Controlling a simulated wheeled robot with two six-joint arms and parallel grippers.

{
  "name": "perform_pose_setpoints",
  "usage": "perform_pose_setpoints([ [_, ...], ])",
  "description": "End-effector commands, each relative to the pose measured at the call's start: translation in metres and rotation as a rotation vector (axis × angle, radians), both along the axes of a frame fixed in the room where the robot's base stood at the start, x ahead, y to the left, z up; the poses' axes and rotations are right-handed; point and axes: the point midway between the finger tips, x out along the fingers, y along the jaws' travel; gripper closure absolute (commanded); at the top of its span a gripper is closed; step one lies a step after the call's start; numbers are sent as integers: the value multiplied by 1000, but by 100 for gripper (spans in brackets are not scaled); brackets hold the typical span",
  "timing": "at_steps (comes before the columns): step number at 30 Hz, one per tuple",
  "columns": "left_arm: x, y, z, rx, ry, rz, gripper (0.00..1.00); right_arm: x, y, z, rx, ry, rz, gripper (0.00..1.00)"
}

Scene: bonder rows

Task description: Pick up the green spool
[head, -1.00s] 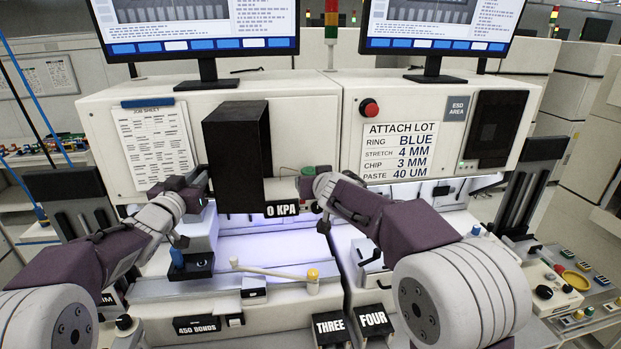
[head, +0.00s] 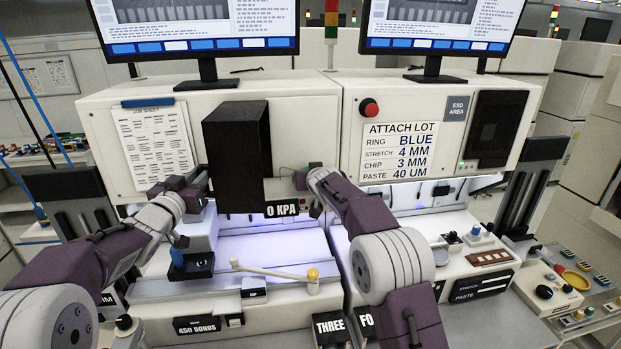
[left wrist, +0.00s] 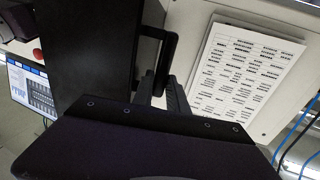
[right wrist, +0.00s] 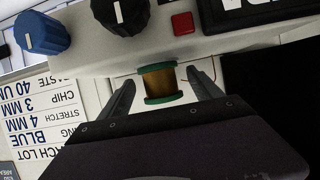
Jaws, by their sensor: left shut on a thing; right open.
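The green spool (right wrist: 160,82), with green flanges and a gold-brown wound middle, shows in the right wrist view. My right gripper (right wrist: 165,88) is open, with one finger on each side of the spool and a visible gap to each. My left gripper (head: 197,180) is shut on the black handle (left wrist: 168,52) at the side of the tall black box (head: 237,155).
In the right wrist view a blue knob (right wrist: 42,32), a black knob (right wrist: 120,14) and a red button (right wrist: 182,23) line the panel beside the spool. A cream lever (head: 270,268) lies below in the head view. The "ATTACH LOT" sign (head: 398,152) is at the right.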

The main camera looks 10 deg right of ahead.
Motion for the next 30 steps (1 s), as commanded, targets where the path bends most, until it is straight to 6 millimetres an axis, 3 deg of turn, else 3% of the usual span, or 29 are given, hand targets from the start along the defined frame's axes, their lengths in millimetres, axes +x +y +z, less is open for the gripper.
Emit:
perform_pose_setpoints([
  [4, 0, 1, 3, 0, -6, 1, 100, 0, 0, 1, 0, -1, 0, 26],
  [5, 0, 1, 3, 0, -6, 1, 100, 0, 0, 1, 0, -1, 0, 32],
  [9, 0, 1, 3, 0, -6, 1, 100, 0, 0, 1, 0, 0, 0, 71],
  [12, 0, 1, 3, 1, -7, 1, 100, 0, 0, 1, 1, -1, 0, 94],
  [20, 0, 1, 3, 1, -7, 1, 100, 0, 0, 8, 2, -5, -2, 94],
  [30, 0, 1, 3, 1, -8, 1, 100, 0, 0, 82, 2, -5, 0, 94],
])
